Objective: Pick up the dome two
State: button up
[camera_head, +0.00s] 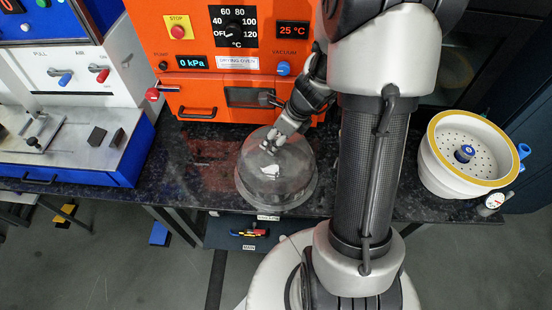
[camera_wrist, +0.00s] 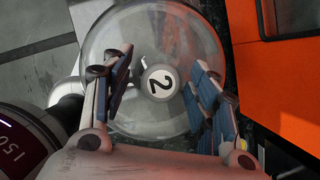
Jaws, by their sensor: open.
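Dome two is a clear glass dome (camera_head: 278,180) standing on the dark bench in front of the orange oven. In the wrist view the dome (camera_wrist: 150,35) shows a round white knob label with a black "2" (camera_wrist: 160,82) on top. My gripper (camera_head: 283,139) is at the top of the dome in the head view. In the wrist view my gripper (camera_wrist: 160,95) is open, with one blue-padded finger on each side of the "2" label. Whether the fingers touch the dome is not clear.
The orange drying oven (camera_head: 218,100) stands close behind the dome. A white perforated desiccator bowl (camera_head: 437,173) sits on the bench at right. A blue and white press machine (camera_head: 85,167) is at left. The bench's front edge lies just before the dome.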

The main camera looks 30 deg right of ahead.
jog(key=shift+c, duration=0.5)
grip_shut()
dwell(0.6)
